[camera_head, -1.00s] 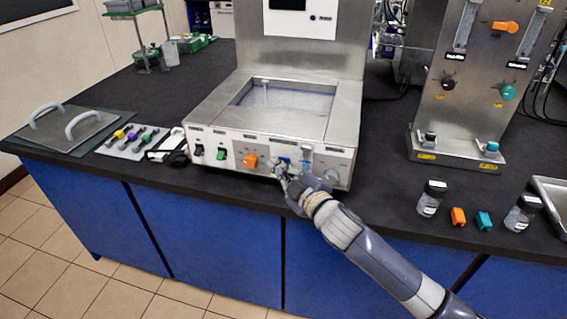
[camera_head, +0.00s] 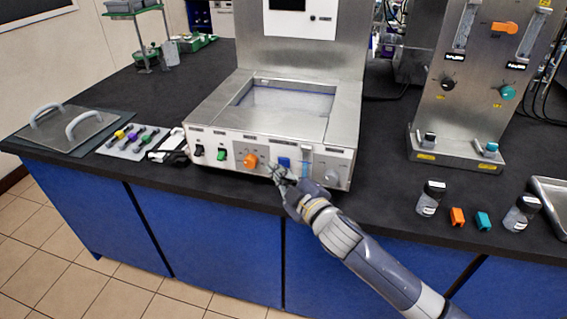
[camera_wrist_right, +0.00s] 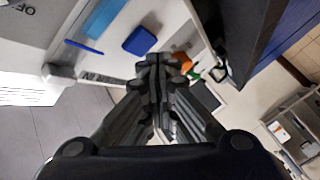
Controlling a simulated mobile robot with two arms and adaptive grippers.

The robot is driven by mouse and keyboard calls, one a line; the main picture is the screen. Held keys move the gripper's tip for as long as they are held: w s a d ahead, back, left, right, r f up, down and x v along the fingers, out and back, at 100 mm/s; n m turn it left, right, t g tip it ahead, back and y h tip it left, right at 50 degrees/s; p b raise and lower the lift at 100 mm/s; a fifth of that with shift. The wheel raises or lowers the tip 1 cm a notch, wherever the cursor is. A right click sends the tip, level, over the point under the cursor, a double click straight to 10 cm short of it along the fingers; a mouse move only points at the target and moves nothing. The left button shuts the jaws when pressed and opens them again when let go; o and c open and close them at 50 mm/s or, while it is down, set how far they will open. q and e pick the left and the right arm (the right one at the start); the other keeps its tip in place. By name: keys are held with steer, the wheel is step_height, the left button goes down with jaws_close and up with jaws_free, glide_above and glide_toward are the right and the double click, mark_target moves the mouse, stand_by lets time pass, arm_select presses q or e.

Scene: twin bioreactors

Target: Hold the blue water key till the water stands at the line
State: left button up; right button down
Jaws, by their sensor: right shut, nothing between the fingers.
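The blue water key (camera_head: 284,162) sits on the front panel of the steel bath (camera_head: 345,125). It shows as a blue square in the right wrist view (camera_wrist_right: 139,40). My right gripper (camera_head: 279,174) is shut and empty, just in front of and below the key; in the wrist view its fingertips (camera_wrist_right: 157,66) appear apart from it. The basin (camera_head: 290,100) holds clear water, with a thin blue line along its inner walls. A light blue upright strip (camera_head: 307,155) is right of the key; in the wrist view a short dark blue line (camera_wrist_right: 83,47) lies near it. My left gripper is out of view.
An orange knob (camera_head: 250,160) and green and black switches lie left of the key, a grey knob (camera_head: 332,177) right. A lid with two handles (camera_head: 65,130) lies at the left. Bottles (camera_head: 431,198) and small orange and teal blocks stand on the counter right of my arm.

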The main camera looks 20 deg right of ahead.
steer(key=shift+s+a+p, duration=0.2)
steer(key=shift+s+a, duration=0.5)
steer(key=shift+s, duration=0.35)
steer(key=shift+s+a+p, duration=0.2)
steer(key=shift+s+a, duration=0.5)
steer(key=shift+s, duration=0.3)
stand_by(0.6)
steer(key=shift+s+a+f+n+g+p, duration=0.15)
steer(key=shift+s+a+f+n+p, duration=0.3)
steer(key=shift+n+p, duration=2.1)
steer(key=shift+s+a+f+n+g+p, duration=0.15)
steer(key=shift+s+n+p, duration=0.8)
steer(key=shift+n, duration=2.75)
steer(key=shift+s+a+f+n+g+p, duration=0.1)
steer(key=shift+s+a+f+n+p, duration=0.2)
steer(key=shift+n+p, duration=2.4)
steer(key=shift+n+b, duration=0.45)
steer(key=shift+b, duration=0.05)
steer(key=w+d+b, duration=0.2)
steer(key=w+d, duration=0.2)
steer(key=w, duration=0.3)
steer(key=shift+w+d, duration=0.2)
steer(key=shift+d, duration=0.2)
